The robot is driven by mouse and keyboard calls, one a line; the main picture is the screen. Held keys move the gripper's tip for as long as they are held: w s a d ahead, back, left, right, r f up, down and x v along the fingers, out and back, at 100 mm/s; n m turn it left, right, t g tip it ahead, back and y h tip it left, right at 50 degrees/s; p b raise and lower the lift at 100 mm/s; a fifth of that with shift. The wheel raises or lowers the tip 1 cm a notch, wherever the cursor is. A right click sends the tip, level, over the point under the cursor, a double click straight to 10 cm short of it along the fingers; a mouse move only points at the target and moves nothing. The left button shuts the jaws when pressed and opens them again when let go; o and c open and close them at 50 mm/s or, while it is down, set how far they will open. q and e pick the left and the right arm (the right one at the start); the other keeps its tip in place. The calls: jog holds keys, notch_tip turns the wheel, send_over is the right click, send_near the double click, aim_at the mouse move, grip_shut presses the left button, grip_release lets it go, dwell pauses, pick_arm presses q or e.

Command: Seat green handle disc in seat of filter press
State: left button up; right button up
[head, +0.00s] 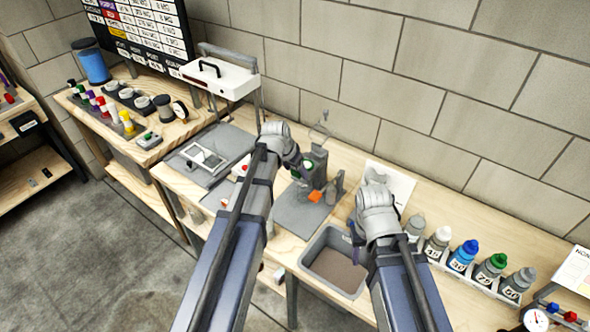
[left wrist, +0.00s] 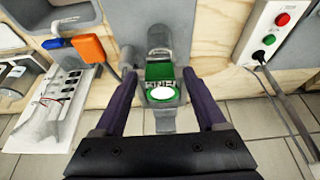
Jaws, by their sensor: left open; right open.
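The filter press (head: 317,172) stands on a grey mat behind my left gripper, partly hidden by it. A small green disc (head: 308,164) shows at the press, close to the left fingertips. In the left wrist view, a green piece with a white oval face (left wrist: 162,94) lies between my left fingers, in front of a green block with lettering (left wrist: 159,72). I cannot tell whether the disc is in the seat. My left gripper (head: 299,163) is open around it, with no clear contact. My right gripper (head: 374,180) is open and apart from the press.
An orange part (head: 315,196) lies beside the press and also shows in the left wrist view (left wrist: 88,48). A grey bin (head: 335,262) stands in front. Numbered bottles (head: 463,255) stand at right. A button box (left wrist: 275,32) is near my left gripper.

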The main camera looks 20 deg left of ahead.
pick_arm(q)
jog(key=p+v, duration=1.1)
jog(key=v, duration=0.1)
jog(key=s+d+g+y, duration=0.1)
jog(key=s+d+g, duration=0.1)
jog(key=s+d, duration=0.5)
jog(key=s+d+f+g+y, duration=0.1)
jog(key=s+d+g, duration=0.1)
jog(key=s+d, duration=0.6)
jog(key=s, duration=0.4)
jog(key=shift+s+g+y, duration=0.3)
jog(key=shift+s+y, duration=0.05)
jog(key=shift+y, duration=0.05)
jog(key=shift+f, duration=0.2)
notch_tip(320, 180, down, 11)
jog(key=b, duration=1.1)
